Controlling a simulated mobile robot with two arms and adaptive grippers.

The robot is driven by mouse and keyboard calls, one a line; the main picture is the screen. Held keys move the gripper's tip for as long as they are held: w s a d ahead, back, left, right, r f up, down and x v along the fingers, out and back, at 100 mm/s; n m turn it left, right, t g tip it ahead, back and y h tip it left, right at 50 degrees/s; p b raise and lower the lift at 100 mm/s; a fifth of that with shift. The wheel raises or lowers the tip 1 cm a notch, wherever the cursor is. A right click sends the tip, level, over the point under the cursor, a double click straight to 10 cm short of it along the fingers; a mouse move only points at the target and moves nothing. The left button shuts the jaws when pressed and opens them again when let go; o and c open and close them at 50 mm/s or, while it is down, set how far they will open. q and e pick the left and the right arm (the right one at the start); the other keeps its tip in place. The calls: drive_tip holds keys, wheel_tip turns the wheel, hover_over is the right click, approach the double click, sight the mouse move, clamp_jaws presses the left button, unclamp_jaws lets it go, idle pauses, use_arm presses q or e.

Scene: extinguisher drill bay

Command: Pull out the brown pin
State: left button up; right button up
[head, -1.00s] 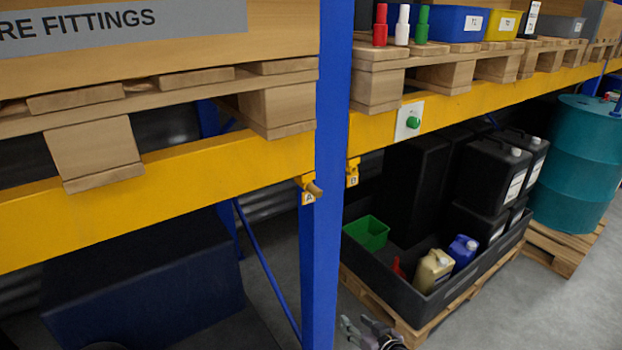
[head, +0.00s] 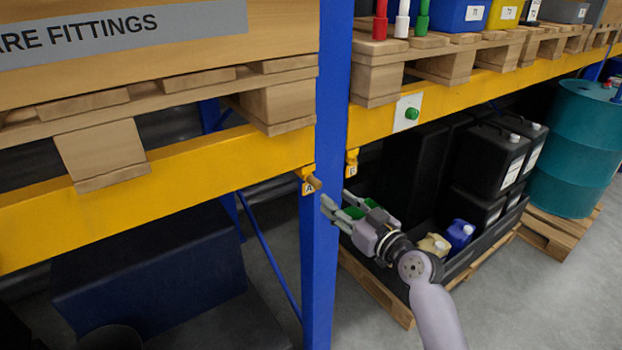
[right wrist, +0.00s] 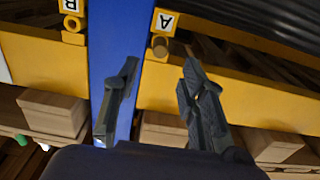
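The brown pin (head: 315,184) sticks out of a yellow bracket with an "A" label (head: 308,189), where the left yellow beam meets the blue post. In the right wrist view the pin (right wrist: 160,46) shows end-on beside the "A" label (right wrist: 165,21). My right gripper (head: 336,200) is open and empty, to the right of and slightly below the pin in the head view. In the right wrist view its fingers (right wrist: 160,66) are spread, with the pin beyond the gap between the tips. They appear apart from it. My left gripper is not in view.
The blue post (head: 325,250) stands beside the pin. A second yellow bracket (head: 352,163) with a "B" label is on the right beam. A green button (head: 411,114) is further right. Below are a dark bin with canisters and a teal drum (head: 575,145).

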sight(319, 187)
drive_tip(key=shift+w, duration=0.1)
drive_tip(key=b+x, duration=0.1)
drive_tip(key=x, duration=0.4)
drive_tip(key=b+x, duration=0.2)
drive_tip(key=x, duration=0.1)
drive_tip(key=shift+f, duration=0.15)
drive_tip(key=shift+w+a, duration=0.3)
drive_tip(key=shift+w, duration=0.05)
drive_tip(key=shift+b, duration=0.7)
idle(0.4)
drive_tip(key=shift+c, duration=0.5)
clamp_jaws()
